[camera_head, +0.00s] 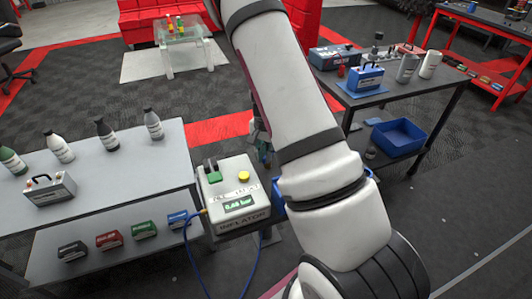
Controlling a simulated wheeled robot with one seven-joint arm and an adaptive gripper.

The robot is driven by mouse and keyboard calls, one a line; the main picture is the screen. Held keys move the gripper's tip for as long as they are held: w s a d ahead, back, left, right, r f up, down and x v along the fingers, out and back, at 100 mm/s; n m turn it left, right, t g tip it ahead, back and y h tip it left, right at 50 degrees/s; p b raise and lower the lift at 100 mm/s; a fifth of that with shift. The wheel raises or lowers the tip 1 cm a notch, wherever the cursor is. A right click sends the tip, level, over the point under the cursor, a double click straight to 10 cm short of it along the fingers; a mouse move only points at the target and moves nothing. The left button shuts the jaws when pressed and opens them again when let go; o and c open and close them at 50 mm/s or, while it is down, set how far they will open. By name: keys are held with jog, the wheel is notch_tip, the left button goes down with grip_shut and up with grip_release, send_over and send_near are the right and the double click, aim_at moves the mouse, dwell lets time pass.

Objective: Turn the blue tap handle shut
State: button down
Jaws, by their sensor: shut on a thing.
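My gripper (262,143) shows only in part, as a dark shape just left of my white arm, above and behind the inflator box. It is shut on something. A small blue piece (266,158), which looks like the tap handle, shows right at the fingers. My arm hides most of this spot, so the handle's angle cannot be told. More blue surface shows at the arm's edge, lower down, and what it belongs to is unclear.
The inflator box (228,205), with a green display, yellow button and blue hose, stands close to the left. A grey table (110,175) holds several bottles and a case. A dark table (385,92) at right carries boxes and canisters, with a blue bin (398,137) below.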

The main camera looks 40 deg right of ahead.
jog(key=m, duration=0.3)
jog(key=shift+w+m, duration=0.3)
jog(key=shift+w+m+b, duration=0.15)
jog(key=shift+m, duration=0.8)
jog(key=shift+w+m+b, duration=0.1)
jog(key=shift+m+b, duration=0.05)
jog(key=shift+m, duration=0.8)
jog(key=c, duration=1.6)
grip_release()
jog(key=shift+c, duration=0.2)
jog(key=shift+r, duration=0.1)
notch_tip(320, 180, up, 12)
